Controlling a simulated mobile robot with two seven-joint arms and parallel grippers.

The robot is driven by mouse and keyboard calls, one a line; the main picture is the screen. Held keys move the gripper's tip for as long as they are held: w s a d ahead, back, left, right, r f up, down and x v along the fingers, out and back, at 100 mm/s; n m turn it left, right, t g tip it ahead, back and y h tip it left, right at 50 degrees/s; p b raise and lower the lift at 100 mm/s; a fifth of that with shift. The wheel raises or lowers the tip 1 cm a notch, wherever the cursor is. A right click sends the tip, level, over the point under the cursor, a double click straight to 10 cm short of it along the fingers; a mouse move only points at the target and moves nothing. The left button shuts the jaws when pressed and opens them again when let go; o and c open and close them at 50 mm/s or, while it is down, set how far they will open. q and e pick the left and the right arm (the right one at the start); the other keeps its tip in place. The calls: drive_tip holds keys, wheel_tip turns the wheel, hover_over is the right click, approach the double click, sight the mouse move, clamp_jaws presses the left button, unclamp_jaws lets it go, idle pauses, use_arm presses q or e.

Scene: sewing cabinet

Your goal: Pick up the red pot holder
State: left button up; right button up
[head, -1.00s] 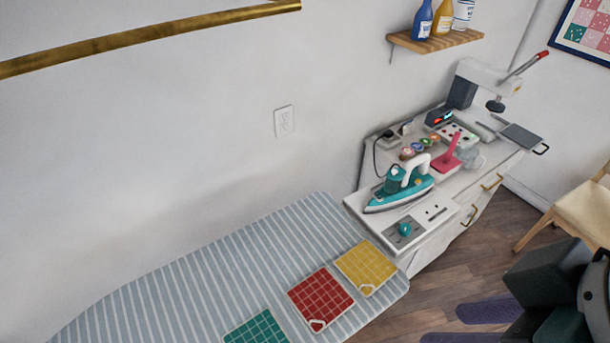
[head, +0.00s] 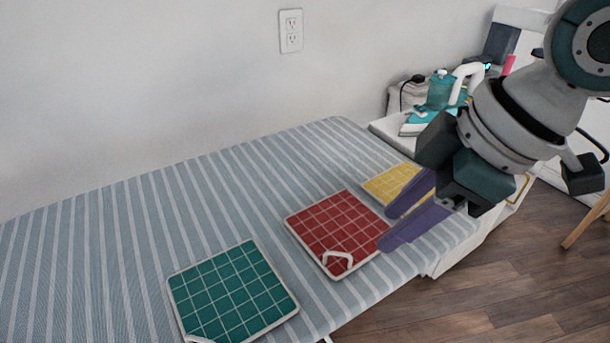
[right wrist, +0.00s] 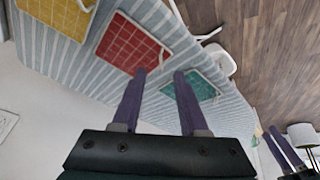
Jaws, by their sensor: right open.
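The red pot holder (head: 336,228) lies flat on the striped ironing board (head: 120,235), with a white loop at its near corner. It also shows in the right wrist view (right wrist: 132,45). My right gripper (head: 387,229) is open and empty, its purple fingers reaching over the board's right part, near the red holder's right edge in the picture. In the right wrist view, the red holder lies beyond the fingertips (right wrist: 159,74), mostly ahead of the left one. My left gripper (right wrist: 264,131) shows small at the lower right of that view, its two fingers apart; the head view does not show it.
A yellow pot holder (head: 388,183) lies just behind the right fingers, partly hidden. A green pot holder (head: 232,290) lies to the left of the red one. A teal iron (head: 440,100) stands on the cabinet behind my right arm. The board's left part is clear.

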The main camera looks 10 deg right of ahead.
hover_over(351, 259)
drive_tip(key=s+d, duration=0.2)
drive_tip(key=f, duration=0.4)
drive_tip(key=shift+w+d+f+b, duration=0.1)
drive_tip(key=shift+w+f+b, duration=0.1)
drive_tip(key=shift+b, duration=0.1)
drive_tip(key=b+x, duration=0.1)
drive_tip(key=x, duration=0.4)
drive_tip(key=shift+s+a+f, duration=0.1)
drive_tip(key=shift+a+f, duration=0.05)
drive_tip(key=shift+a, duration=0.1)
clamp_jaws()
